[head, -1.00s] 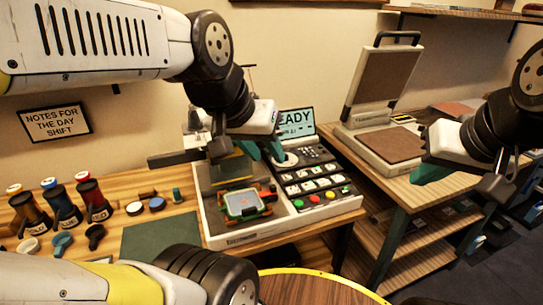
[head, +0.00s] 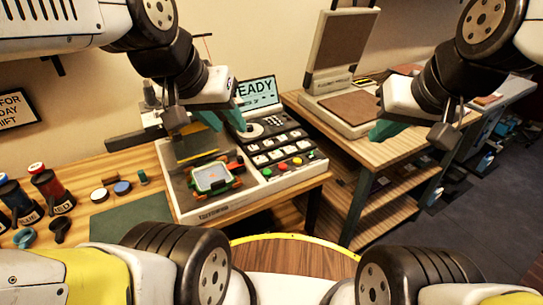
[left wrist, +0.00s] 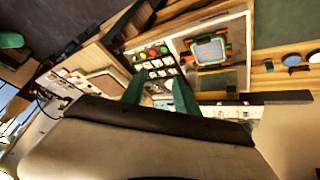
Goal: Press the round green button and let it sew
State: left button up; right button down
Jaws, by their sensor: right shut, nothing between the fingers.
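The sewing machine (head: 215,212) stands on the wooden table, with a screen (head: 255,92) whose visible letters read "EADY". Its control panel holds pale keys and a front row of coloured round buttons. My left gripper (head: 222,118) is open and empty, above the back of the machine near the panel's rear, apart from the green button. Its two teal fingers (left wrist: 158,95) stand apart in the left wrist view. My right gripper (head: 388,130) is shut and empty, over the right-hand table.
A hoop (head: 212,178) in a red and green frame lies on the machine bed, left of the panel. A heat press (head: 345,112) stands open on the right table. Thread spools (head: 52,192) and a dark green mat (head: 130,220) are at left. Space above the panel's front is clear.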

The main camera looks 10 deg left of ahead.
pick_arm(q)
grip_shut()
dwell(1.6)
